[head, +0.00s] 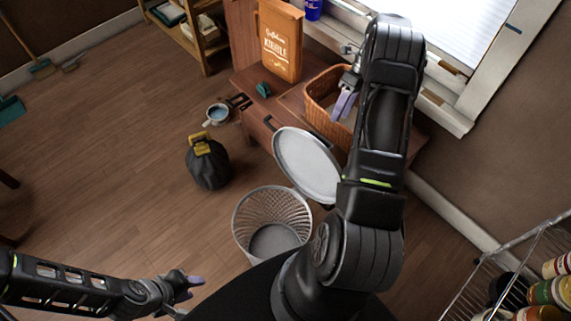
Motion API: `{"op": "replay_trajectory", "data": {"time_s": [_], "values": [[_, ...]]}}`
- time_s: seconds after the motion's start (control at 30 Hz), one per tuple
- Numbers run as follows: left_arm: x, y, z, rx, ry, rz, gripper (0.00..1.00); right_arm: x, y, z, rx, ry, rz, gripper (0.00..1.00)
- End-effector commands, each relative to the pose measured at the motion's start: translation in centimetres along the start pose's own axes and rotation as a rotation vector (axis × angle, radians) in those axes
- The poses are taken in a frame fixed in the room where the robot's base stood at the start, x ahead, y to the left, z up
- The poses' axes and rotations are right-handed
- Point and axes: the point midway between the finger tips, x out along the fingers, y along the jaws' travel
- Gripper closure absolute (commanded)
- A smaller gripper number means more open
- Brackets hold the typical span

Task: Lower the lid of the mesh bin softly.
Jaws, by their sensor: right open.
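The mesh bin (240,222) is a pale wire basket standing on the wooden floor, and I can see down into it. Its round pale grey lid (308,165) is raised and tilted up behind the rim, on the side by the wooden bench. My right gripper (344,103) is open, above and beyond the lid, in front of the wicker basket and apart from the lid. My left gripper (192,283) is low at the lower left, apart from the bin; its finger gap does not show clearly. My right arm covers the area right of the lid.
A wooden bench (252,78) bears a kibble bag (280,42) and a wicker basket (318,100). A black bag with a yellow handle (208,168) and a blue-filled cup (218,113) stand left of the bin. A wire rack (478,288) is at lower right. The left floor is mostly clear.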

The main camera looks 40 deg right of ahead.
Motion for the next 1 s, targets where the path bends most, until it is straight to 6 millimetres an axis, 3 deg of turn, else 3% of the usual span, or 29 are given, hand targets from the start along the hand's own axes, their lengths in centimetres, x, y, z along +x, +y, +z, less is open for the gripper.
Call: {"op": "replay_trajectory", "data": {"time_s": [0.37,0.67,1.0], "values": [[1.6,-0.6,0.0,0.0,0.0,0.0,0.64,1.2,-0.2,0.1,-0.001,0.0,0.0,0.58],[4.8,-1.9,0.0,0.0,0.002,0.0,0.64,3.7,-0.3,0.0,-0.001,0.0,0.0,0.58],[6.3,-2.5,0.0,0.002,0.003,0.0,0.64,7.6,-0.1,0.0,0.0,0.0,0.001,0.58]]}}
